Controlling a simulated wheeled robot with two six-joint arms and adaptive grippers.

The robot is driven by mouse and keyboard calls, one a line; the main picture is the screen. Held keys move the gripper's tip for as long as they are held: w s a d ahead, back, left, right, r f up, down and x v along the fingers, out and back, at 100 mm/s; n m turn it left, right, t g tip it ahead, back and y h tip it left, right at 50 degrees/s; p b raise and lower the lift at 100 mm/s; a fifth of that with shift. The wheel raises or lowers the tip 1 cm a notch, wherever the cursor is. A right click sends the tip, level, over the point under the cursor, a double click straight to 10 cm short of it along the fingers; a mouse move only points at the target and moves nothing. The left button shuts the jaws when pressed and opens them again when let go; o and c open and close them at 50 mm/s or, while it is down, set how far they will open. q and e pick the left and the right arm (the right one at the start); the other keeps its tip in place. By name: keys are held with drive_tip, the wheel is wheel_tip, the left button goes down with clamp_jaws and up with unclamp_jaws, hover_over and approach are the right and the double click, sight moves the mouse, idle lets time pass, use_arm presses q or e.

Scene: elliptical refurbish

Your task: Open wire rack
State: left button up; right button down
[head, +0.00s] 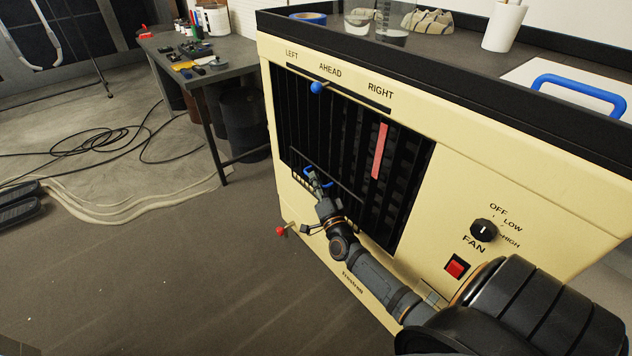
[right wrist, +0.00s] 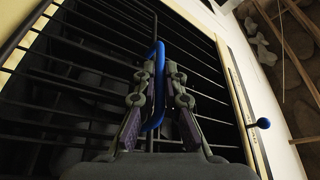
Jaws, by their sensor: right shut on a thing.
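The wire rack (head: 300,158) is a black wire frame across the dark opening in the front of a cream cabinet. Its wires also show in the right wrist view (right wrist: 70,75). A blue handle (head: 309,172) is on the rack. My right gripper (head: 318,185) reaches in from the lower right. In the right wrist view, my right gripper (right wrist: 158,80) is shut around the blue handle (right wrist: 157,55), with a finger on each side. In the head view the gripper partly hides the handle. My left gripper is not in view.
The cream cabinet (head: 500,155) has a blue slider knob (head: 317,88), a fan dial (head: 483,230), a red switch (head: 456,267) and a red knob (head: 281,231) at lower left. A cluttered table (head: 215,72) stands behind left. Cables (head: 95,150) lie on the floor.

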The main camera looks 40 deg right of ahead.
drive_tip(key=shift+f, duration=0.1)
